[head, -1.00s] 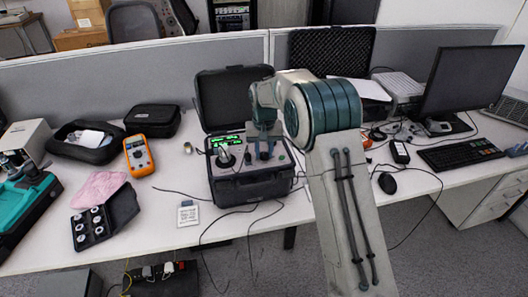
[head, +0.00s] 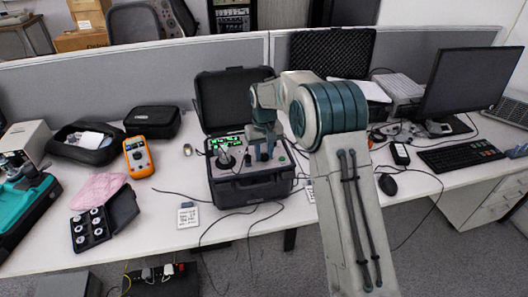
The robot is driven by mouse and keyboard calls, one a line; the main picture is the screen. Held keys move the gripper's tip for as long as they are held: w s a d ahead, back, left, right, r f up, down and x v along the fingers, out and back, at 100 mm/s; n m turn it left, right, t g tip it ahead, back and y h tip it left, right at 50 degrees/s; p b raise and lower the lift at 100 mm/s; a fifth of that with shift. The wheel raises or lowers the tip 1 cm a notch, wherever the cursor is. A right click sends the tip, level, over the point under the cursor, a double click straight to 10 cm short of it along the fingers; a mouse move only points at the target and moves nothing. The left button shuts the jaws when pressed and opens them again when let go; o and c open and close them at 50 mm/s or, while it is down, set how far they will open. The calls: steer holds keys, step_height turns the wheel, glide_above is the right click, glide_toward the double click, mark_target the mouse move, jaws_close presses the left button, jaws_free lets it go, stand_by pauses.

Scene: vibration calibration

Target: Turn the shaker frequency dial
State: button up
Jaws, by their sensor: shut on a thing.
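The shaker is a black open case (head: 250,190) on the white bench, with a grey top panel, lit green displays (head: 226,141) and a round metal shaker head (head: 225,160) at its left. My gripper (head: 264,156) points down at the right half of the panel. Its fingers are down at panel level, shut on the frequency dial, which is small and mostly hidden by the fingers and wrist. The case lid (head: 228,98) stands open behind the panel.
An orange multimeter (head: 139,156), a black pouch (head: 153,120) and a case of round parts (head: 104,219) lie left. A mouse (head: 387,184), keyboard (head: 460,155) and monitor (head: 473,80) are right. Thin cables hang over the front edge.

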mark_target(264, 155)
steer(key=o, duration=1)
steer(key=shift+r, duration=0.15)
step_height(264, 155, up, 14)
steer(key=shift+f+b, duration=0.2)
steer(key=shift+b, duration=0.15)
steer(key=s+d+r+m+t, duration=0.1)
steer(key=s+d+r, duration=0.2)
steer(key=s+d, duration=0.4)
steer(key=s+d+r+m+t, duration=0.1)
steer(key=s+d+r, duration=0.3)
steer(key=s, duration=0.5)
steer(key=s+d+f, duration=0.2)
steer(key=s, duration=0.4)
steer(key=s+d+f+m, duration=0.1)
steer(key=s+d+f, duration=0.2)
steer(key=s, duration=0.3)
steer(key=s+d+f+m+t, duration=0.1)
steer(key=s+d+f, duration=0.1)
steer(key=s, duration=0.4)
steer(key=shift+s+d+f, duration=0.25)
steer(key=shift+s+f, duration=0.1)
steer(key=shift+f, duration=0.25)
